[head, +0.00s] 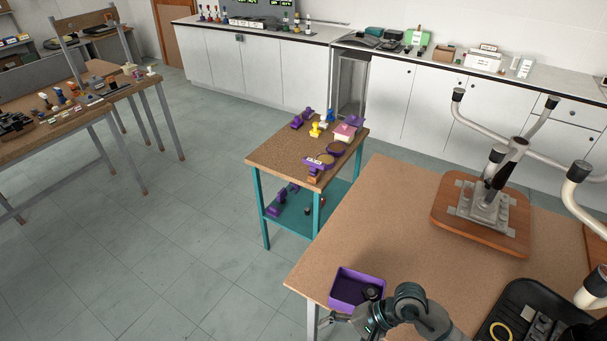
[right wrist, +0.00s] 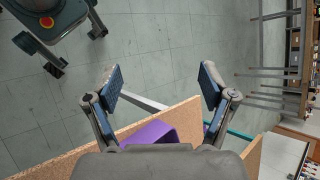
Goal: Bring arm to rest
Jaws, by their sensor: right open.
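My right arm comes in at the bottom of the head view, over the near edge of the brown table (head: 385,225). Its gripper (head: 335,318) is beside a purple open box (head: 349,288) at the table's corner, and part of the arm overlaps the box. In the right wrist view the gripper (right wrist: 160,85) has its two fingers wide apart with nothing between them. The purple box (right wrist: 148,133) shows just below the fingers, partly hidden by the gripper body. I cannot tell whether the gripper touches the box. My left gripper is in no view.
On the table stand an upturned chair base on a wooden seat (head: 450,222) and a black tray (head: 505,310) with a yellow ring. A small teal-legged cart (head: 280,158) with purple parts stands behind the table. Open tiled floor (head: 160,260) lies to the left.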

